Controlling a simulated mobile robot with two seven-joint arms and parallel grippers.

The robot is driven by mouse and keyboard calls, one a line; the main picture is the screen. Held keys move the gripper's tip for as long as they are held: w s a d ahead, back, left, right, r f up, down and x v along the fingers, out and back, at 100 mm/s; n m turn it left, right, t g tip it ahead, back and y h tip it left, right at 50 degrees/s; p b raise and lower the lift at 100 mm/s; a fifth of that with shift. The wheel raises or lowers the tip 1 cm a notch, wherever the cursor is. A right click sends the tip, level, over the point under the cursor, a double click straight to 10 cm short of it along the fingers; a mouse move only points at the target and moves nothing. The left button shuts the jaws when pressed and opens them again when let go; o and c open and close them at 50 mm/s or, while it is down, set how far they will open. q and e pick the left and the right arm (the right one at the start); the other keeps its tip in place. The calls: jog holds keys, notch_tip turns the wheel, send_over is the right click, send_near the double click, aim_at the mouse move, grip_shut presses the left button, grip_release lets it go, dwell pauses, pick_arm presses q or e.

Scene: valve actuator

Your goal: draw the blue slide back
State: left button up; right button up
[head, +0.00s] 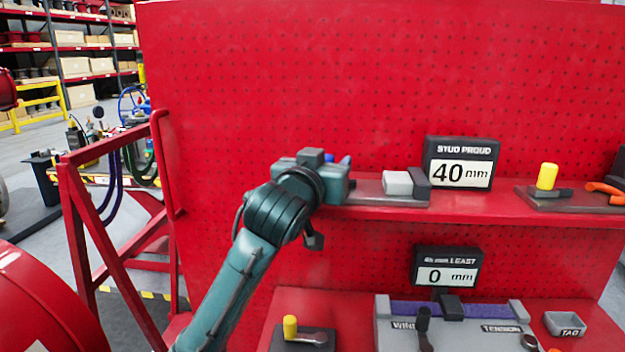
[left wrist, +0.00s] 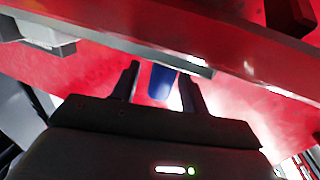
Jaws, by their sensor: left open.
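The blue slide shows in the left wrist view (left wrist: 162,82) as a blue block between the two dark fingers of my left gripper (left wrist: 160,74). The fingers stand open, one on each side of it, with a gap visible on the right side. In the head view a small bit of blue (head: 345,160) shows just behind my left gripper (head: 328,172), at the left end of the upper red shelf. My gripper hides most of the slide there. My right gripper is not in view.
A grey plate with a light block (head: 397,184) lies right of my gripper on the shelf. A sign (head: 461,164) reads "STUD PROUD 40 mm". A yellow-knobbed fixture (head: 547,177) stands further right. Below, a sign (head: 447,268) reads 0 mm above a grey panel (head: 395,330). The red pegboard rises behind.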

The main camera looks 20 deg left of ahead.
pick_arm(q)
jog(key=s+b, duration=0.1)
jog(key=s, duration=1)
jog(key=shift+s+a+b, duration=0.2)
jog(key=shift+a+b, duration=0.15)
jog(key=shift+b, duration=0.05)
jog(key=shift+f, duration=0.15)
jog(key=s+a+f+g, duration=0.1)
jog(key=s+f+g, duration=0.25)
jog(key=f, duration=0.75)
jog(key=s+a+f+g, duration=0.1)
jog(key=s+f+g, duration=0.25)
jog(key=f, duration=0.65)
jog(key=s+a+f+g, duration=0.1)
jog(key=s+f+g, duration=0.3)
jog(key=f, duration=0.7)
jog(key=s+a+f+m+g+y, duration=0.1)
jog(key=s+f+g, duration=0.1)
jog(key=s+f, duration=0.3)
jog(key=s+a+f+g, duration=0.1)
jog(key=s+f, duration=0.3)
jog(key=s, duration=0.4)
jog(key=w+d+f+m+t+h, duration=0.1)
jog(key=w+d+f+t+h, duration=0.1)
jog(key=w+d+f+t, duration=0.3)
notch_tip(320, 180, down, 4)
jog(key=shift+w+d+r+t+h, duration=0.25)
jog(key=shift+d+t+h, duration=0.15)
jog(key=shift+d+t, duration=0.15)
